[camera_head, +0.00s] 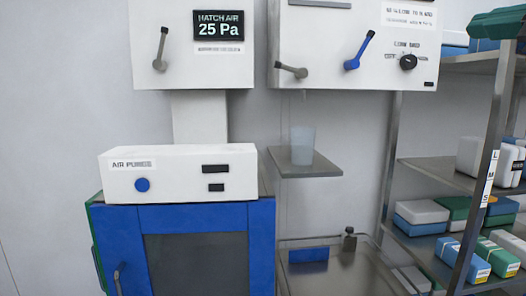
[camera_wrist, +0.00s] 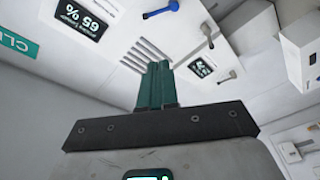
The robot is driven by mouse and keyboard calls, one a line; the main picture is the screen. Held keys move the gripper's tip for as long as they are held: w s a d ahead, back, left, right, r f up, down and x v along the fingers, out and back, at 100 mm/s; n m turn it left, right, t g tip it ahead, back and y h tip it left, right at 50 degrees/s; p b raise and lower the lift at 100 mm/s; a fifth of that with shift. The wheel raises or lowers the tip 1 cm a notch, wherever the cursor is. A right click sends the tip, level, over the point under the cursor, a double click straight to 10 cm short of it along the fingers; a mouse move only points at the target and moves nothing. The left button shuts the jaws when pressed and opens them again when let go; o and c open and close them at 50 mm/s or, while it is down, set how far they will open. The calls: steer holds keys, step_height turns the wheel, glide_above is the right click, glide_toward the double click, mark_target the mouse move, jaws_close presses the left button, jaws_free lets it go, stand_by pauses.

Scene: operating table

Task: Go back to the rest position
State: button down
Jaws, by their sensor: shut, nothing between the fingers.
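My gripper (camera_wrist: 157,66) shows in the wrist view as two teal fingers side by side, touching, with nothing between them. The fingers extend from a dark bar across the lower part of that view. They point toward a white surface with a dark slotted vent (camera_wrist: 146,55), apart from it as far as I can tell. My gripper and arm do not show in the head view.
The head view shows a blue cabinet (camera_head: 108,238) with a white air purge box (camera_head: 180,172) on top. Wall panels with levers (camera_head: 357,52) hang above. A small shelf (camera_head: 306,169) holds a translucent cup (camera_head: 302,146). A metal rack (camera_head: 437,176) with boxes stands right.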

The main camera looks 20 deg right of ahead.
steer(key=w+d+f+m+g+y, duration=0.1)
steer(key=w+f+m+g, duration=0.2)
steer(key=f, duration=0.8)
steer(key=w+f+m, duration=0.3)
steer(key=w+f, duration=0.3)
steer(key=f, duration=0.5)
steer(key=s+a+f+m+g+y, duration=0.15)
steer(key=a+f, duration=0.25)
steer(key=f, duration=0.7)
steer(key=a+f+m+g, duration=0.1)
steer(key=a+f+g, duration=0.2)
steer(key=f, duration=0.7)
steer(key=s+a+f+m+g, duration=0.15)
steer(key=a+f, duration=0.25)
steer(key=f, duration=0.7)
steer(key=s+a+f+g, duration=0.3)
steer(key=s+f+g, duration=0.1)
steer(key=s+f, duration=0.7)
steer(key=s+a+f+g, duration=0.3)
steer(key=s+f+g, duration=0.1)
steer(key=s+f, duration=0.6)
steer(key=s, duration=0.3)
steer(key=shift+a+f+g+h, duration=0.35)
steer(key=shift+a+f+g, duration=0.05)
